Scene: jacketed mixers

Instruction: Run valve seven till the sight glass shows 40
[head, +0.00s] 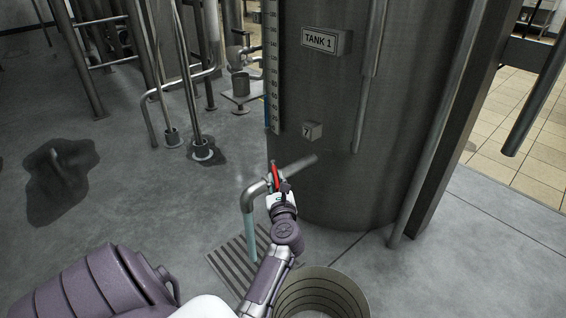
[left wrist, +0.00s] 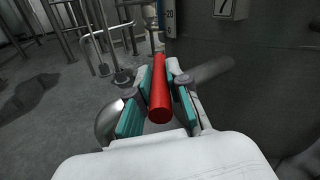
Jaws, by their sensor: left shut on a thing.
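Valve seven's red handle (head: 274,174) is on a bent steel pipe low on the tank marked TANK 1 (head: 345,120), below the plate marked 7 (head: 312,131). My left gripper (head: 279,188) is shut on it. In the left wrist view the red handle (left wrist: 160,100) lies between the teal finger pads. A pale blue-green stream (head: 250,238) falls from the pipe's spout (head: 248,197) toward the floor grate. The sight glass with its scale (head: 272,70) runs up the tank's left side. Some blue shows low beside it, but the level is too small to read. My right gripper is not in view.
A slatted floor grate (head: 232,262) lies under the spout. A round ribbed bin (head: 322,295) stands at the front, right of my left arm. Steel pipes and stands (head: 190,90) fill the back left. A dark wet patch (head: 58,180) marks the left floor.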

